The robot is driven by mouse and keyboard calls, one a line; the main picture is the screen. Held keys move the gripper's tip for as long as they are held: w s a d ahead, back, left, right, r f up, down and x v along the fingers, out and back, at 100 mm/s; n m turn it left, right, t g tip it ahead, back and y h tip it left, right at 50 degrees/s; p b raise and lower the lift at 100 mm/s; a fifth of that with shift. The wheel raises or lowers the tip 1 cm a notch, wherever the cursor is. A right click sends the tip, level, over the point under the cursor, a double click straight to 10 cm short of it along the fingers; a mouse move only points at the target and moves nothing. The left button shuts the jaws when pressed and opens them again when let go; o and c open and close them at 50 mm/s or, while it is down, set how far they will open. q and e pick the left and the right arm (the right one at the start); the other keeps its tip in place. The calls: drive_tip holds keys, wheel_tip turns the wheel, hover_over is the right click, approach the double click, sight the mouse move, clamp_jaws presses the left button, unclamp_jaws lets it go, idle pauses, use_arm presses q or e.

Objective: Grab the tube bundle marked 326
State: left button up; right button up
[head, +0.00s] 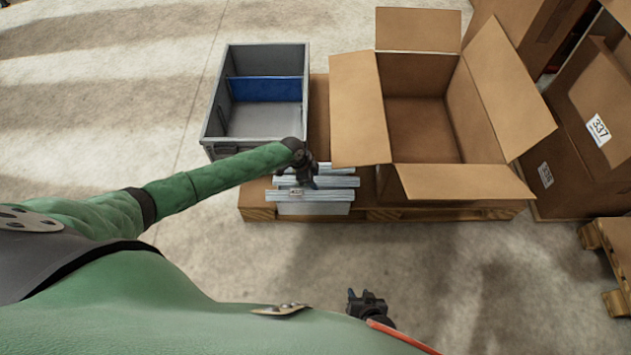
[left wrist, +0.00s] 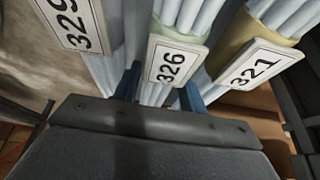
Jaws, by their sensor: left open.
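The tube bundle marked 326 (left wrist: 167,65) is in the middle of the left wrist view, with pale tubes, a light green wrap and a white tag. My left gripper (left wrist: 160,88) is open, with a dark blue finger showing on each side of this bundle below its tag. I cannot tell whether the fingers touch it. In the head view my left gripper (head: 306,178) is over the stack of pale tube bundles (head: 314,208), hiding part of it. My right gripper (head: 367,298) is low in the head view, apart from the bundles; its jaw opening is unclear.
Bundles marked 329 (left wrist: 75,22) and 321 (left wrist: 258,63) flank the 326 bundle closely. Boxes marked 337 (head: 592,160) stand right.

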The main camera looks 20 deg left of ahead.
use_arm(q)
drive_tip(key=c, duration=0.7)
drive_tip(key=shift+r, duration=0.1)
